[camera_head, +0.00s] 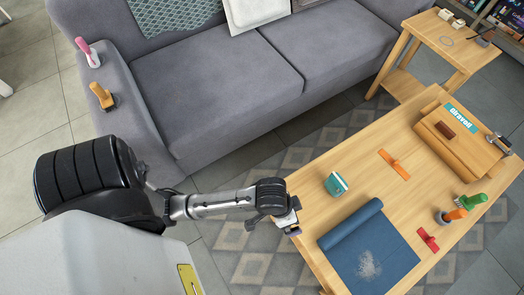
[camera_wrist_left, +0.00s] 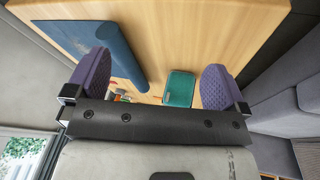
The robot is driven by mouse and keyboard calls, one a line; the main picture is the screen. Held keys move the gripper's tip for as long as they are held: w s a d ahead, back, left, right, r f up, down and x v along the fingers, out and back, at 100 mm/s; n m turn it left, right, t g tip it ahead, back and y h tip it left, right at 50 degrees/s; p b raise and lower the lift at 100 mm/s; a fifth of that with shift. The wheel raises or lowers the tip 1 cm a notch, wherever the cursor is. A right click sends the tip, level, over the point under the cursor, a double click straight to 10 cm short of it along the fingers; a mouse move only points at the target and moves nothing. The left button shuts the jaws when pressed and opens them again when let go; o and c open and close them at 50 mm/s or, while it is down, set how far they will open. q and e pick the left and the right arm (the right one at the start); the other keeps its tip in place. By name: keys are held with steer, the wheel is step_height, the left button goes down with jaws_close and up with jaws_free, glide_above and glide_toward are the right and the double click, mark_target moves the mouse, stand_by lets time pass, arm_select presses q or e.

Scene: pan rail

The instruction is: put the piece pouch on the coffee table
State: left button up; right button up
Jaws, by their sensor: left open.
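The coffee table (camera_head: 334,228) is a light wood table on the right in the head view; its top also shows in the left wrist view (camera_wrist_left: 215,25). A small teal and white item (camera_head: 336,184) lies on it, and its teal face shows between my fingers in the wrist view (camera_wrist_left: 179,88). I cannot tell surely whether it is the piece pouch. No other thing is clearly a pouch. My left gripper (camera_head: 292,217) is at the table's left edge, open and empty, with its purple fingers (camera_wrist_left: 156,78) apart. My right gripper is out of view.
A partly rolled blue mat (camera_head: 372,256) lies near my left gripper. An orange tool (camera_head: 394,164), a red tool (camera_head: 428,239), a green brush (camera_head: 471,201) and a wooden case (camera_head: 462,140) are farther right. The grey sofa (camera_head: 205,80) stands behind; its left arm carries a pink-handled tool (camera_head: 87,52).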

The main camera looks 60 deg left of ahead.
arm_select(q)
steer(key=s+a+y, duration=0.2)
steer(key=s+a, duration=0.6)
steer(key=s, duration=0.1)
steer(key=shift+s+a+r+t+y, duration=0.25)
steer(key=shift+s+r+t+y, duration=0.05)
steer(key=shift+r, duration=0.05)
